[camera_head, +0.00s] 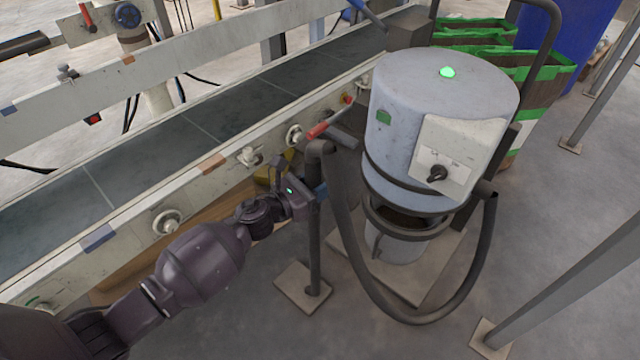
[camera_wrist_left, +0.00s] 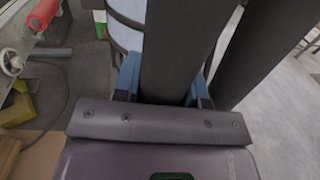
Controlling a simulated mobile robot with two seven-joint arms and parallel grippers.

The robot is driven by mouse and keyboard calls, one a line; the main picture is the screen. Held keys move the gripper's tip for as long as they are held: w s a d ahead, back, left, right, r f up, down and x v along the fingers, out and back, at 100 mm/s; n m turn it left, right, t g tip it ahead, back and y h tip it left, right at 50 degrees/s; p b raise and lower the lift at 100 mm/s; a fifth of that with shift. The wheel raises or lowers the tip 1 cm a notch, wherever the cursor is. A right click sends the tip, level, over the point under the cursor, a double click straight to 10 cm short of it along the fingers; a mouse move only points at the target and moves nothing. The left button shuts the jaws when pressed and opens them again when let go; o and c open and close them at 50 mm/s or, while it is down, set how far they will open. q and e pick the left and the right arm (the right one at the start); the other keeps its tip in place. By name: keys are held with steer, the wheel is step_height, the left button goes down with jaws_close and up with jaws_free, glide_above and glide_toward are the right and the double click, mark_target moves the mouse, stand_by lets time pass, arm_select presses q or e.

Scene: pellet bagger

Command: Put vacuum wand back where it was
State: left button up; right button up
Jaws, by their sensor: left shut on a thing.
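The vacuum wand (camera_head: 314,225) is a dark tube standing about upright beside the grey vacuum (camera_head: 405,100). Its top bends over, and a thick dark hose (camera_head: 356,265) loops from there down and back up to the vacuum. My left gripper (camera_head: 314,192) is shut on the upper part of the wand. In the left wrist view the wand (camera_wrist_left: 175,50) fills the gap between the blue fingers, and the hose (camera_wrist_left: 262,50) passes close on its right. The wand's lower end is over or on a small square plate (camera_head: 291,283); I cannot tell if it touches. My right gripper is not in view.
A conveyor (camera_head: 230,108) with a white side rail runs along the left, with a red-handled part (camera_head: 318,130) close above the wand. Bags with green edges (camera_head: 548,72) and a blue drum (camera_head: 572,35) stand behind the vacuum. A grey post (camera_head: 570,275) stands at the right.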

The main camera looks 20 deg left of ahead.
arm_select(q)
steer(key=shift+r, duration=0.2)
steer(key=shift+f, duration=0.2)
steer(key=o, duration=0.6)
steer(key=shift+f, duration=0.15)
steer(key=shift+c, duration=0.2)
steer(key=o, duration=0.4)
steer(key=shift+o, duration=0.2)
steer(key=shift+r, duration=0.25)
steer(key=p+v, duration=0.1)
steer(key=v, duration=1.1)
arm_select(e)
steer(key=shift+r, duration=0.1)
